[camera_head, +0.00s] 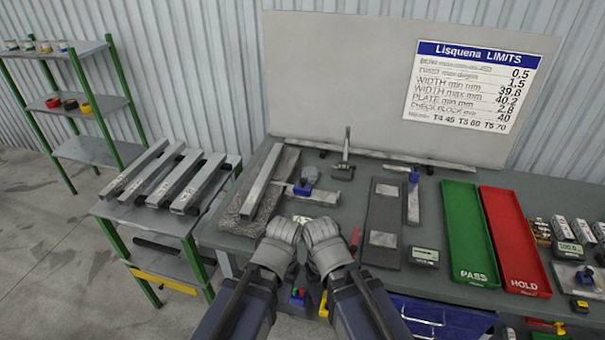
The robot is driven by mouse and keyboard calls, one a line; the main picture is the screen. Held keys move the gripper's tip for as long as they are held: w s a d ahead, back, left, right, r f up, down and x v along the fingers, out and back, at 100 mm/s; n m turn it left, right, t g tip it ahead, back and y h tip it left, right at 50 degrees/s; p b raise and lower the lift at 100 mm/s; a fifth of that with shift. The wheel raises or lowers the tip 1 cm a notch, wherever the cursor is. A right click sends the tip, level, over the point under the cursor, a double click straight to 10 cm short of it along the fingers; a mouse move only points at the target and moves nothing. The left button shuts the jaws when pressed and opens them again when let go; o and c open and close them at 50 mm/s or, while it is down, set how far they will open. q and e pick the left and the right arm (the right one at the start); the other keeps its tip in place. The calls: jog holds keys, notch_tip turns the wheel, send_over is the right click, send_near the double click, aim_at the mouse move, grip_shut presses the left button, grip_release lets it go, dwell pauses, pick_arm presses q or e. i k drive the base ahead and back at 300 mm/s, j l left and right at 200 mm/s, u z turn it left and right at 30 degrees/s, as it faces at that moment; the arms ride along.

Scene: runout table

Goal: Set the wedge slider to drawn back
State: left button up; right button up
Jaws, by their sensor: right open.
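Two blue-topped metal pieces lie on the grey workbench (340,215). One blue block (306,182) sits beside a long steel bar (263,181), on a flat metal piece. The other blue piece (413,175) tops a narrow steel strip (413,204) left of the green tray. Which of them is the wedge slider, and its setting, I cannot tell. My left gripper (283,231) and right gripper (322,231) are side by side at the bench's front edge, below the first blue block and apart from it. The right one is open; the left one's fingers are unclear. I see nothing held.
A dark plate with light pads (384,215) lies right of my grippers, with a small display (424,257) beside it. A green PASS tray (463,232) and red HOLD tray (513,236) are further right. A side rack (150,208) at left carries several steel bars.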

aim_at(301, 187)
jog(key=i+l, duration=0.1)
jog(key=i, duration=0.45)
jog(key=i+l+u, duration=0.1)
jog(key=i, duration=0.45)
